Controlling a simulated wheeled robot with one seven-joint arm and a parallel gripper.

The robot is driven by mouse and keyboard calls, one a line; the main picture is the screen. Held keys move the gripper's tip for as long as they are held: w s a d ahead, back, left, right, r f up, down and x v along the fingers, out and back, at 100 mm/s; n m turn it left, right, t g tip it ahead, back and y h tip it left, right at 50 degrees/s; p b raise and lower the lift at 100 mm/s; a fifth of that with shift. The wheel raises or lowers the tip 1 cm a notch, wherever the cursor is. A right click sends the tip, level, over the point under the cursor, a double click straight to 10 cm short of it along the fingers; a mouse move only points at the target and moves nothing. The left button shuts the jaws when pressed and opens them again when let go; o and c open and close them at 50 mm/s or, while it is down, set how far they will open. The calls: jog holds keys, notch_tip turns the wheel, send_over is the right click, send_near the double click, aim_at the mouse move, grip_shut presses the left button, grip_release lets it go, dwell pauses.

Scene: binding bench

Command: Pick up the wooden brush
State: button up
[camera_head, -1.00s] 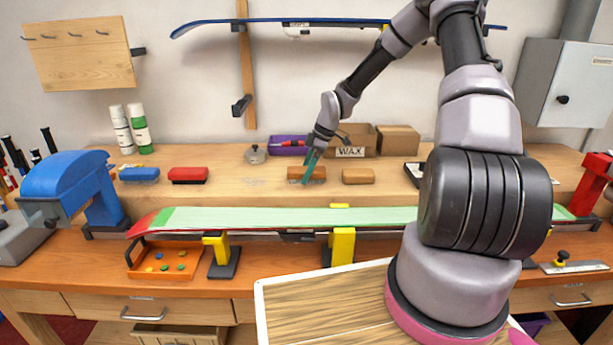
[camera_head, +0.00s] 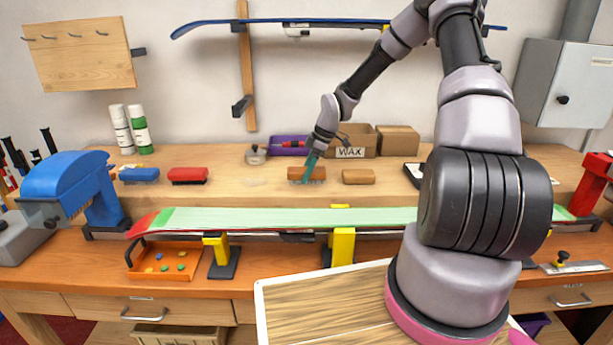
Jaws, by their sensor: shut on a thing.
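A brown wooden brush (camera_head: 318,173) sits on the raised back shelf of the bench, near the middle. My gripper (camera_head: 308,174) reaches down onto it from above, with its teal fingers around the brush's middle. The gripper is shut on this brush. The fingers cover part of it, and its underside is too small to tell whether it touches the shelf. A second brown block-like brush (camera_head: 358,177) lies just to the right, apart from the gripper.
A red brush (camera_head: 188,175) and a blue brush (camera_head: 139,175) lie to the left. Behind are a WAX box (camera_head: 350,152), a purple tray (camera_head: 288,151) and a small iron-like item (camera_head: 256,155). A green-topped ski (camera_head: 290,219) lies across yellow supports in front.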

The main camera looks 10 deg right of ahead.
notch_tip(320, 180, up, 10)
jog(key=shift+r, duration=0.25)
dwell(0.3)
